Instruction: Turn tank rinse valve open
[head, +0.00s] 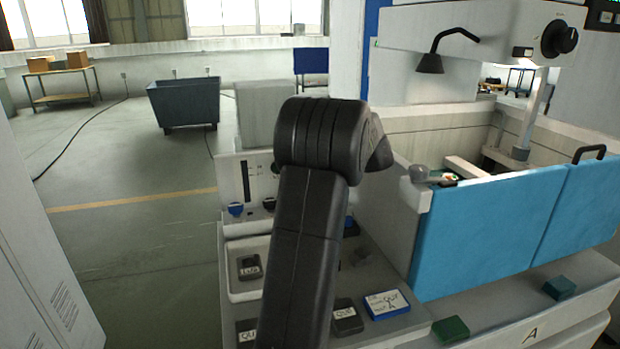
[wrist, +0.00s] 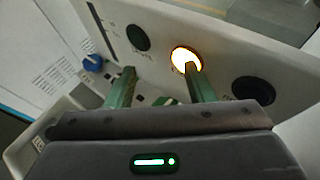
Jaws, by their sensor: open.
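No readable label marks the tank rinse valve, so I cannot tell which control it is. A blue knob (head: 235,209) sits low on the pale panel left of my arm, with a dark knob (head: 270,203) beside it. A blue knob (wrist: 92,63) also shows at the left of the wrist view. My gripper (wrist: 161,82) is open and empty, its greenish fingers apart before a pale panel. The right fingertip overlaps a lit yellow button (wrist: 184,56) in the picture; contact is unclear. In the head view my arm hides the gripper.
The panel also carries a dark green button (wrist: 138,38) and a black button (wrist: 253,90). A tank with blue doors (head: 490,235) stands at right. Labelled blocks, including a blue one (head: 386,304), lie on the lower ledge. Open floor extends left, with a dark bin (head: 184,102) farther back.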

